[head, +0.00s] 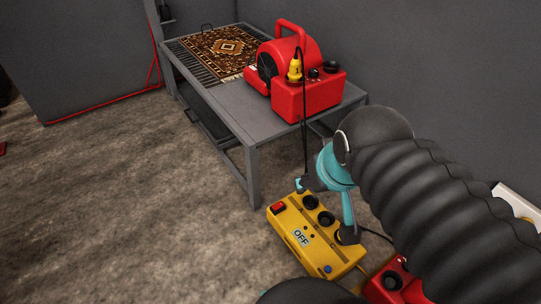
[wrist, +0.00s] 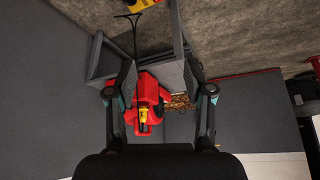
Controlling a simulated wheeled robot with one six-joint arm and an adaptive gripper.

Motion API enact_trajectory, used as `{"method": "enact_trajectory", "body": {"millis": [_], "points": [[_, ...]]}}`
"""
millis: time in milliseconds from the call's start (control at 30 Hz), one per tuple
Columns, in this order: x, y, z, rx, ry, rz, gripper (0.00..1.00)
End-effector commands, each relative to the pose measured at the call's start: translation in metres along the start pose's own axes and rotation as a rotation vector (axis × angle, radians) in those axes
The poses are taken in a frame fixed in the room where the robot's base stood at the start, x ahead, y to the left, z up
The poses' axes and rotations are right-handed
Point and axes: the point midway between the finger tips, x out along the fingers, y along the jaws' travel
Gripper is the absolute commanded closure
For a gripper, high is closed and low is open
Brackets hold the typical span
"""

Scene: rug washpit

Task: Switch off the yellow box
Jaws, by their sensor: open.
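The yellow box (head: 318,250) lies on the floor in front of the table's near leg. It has a red rocker switch (head: 278,208) at its left corner, black round sockets on top, an "OFF" label and a blue button at its near end. The switch's exact position is too small to tell. My gripper (head: 325,209) is open and appears over the box's far and right side in the head view; whether it touches cannot be told. In the wrist view my gripper (wrist: 158,78) is open with nothing between its fingers, and a bit of the yellow box (wrist: 150,4) shows at the top edge.
A grey table (head: 238,112) holds a red blower (head: 310,90) with a yellow plug on it, and a patterned rug (head: 222,48). A black cable hangs from the plug towards the box. A red box (head: 385,284) sits on the floor at right.

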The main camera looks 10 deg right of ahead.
Motion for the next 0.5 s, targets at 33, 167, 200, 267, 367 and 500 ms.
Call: {"method": "enact_trajectory", "body": {"millis": [33, 167, 200, 267, 367, 500], "points": [[0.008, 0.001, 0.002, 0.005, -0.019, 0.003, 0.48], [0.036, 0.006, 0.008, 0.022, -0.101, 0.01, 0.48], [0.046, 0.009, 0.009, 0.028, -0.131, 0.013, 0.48], [0.06, 0.011, 0.008, 0.038, -0.174, 0.016, 0.48], [0.082, 0.016, 0.003, 0.057, -0.237, 0.018, 0.48], [0.114, 0.021, -0.008, 0.088, -0.315, 0.015, 0.48]]}}
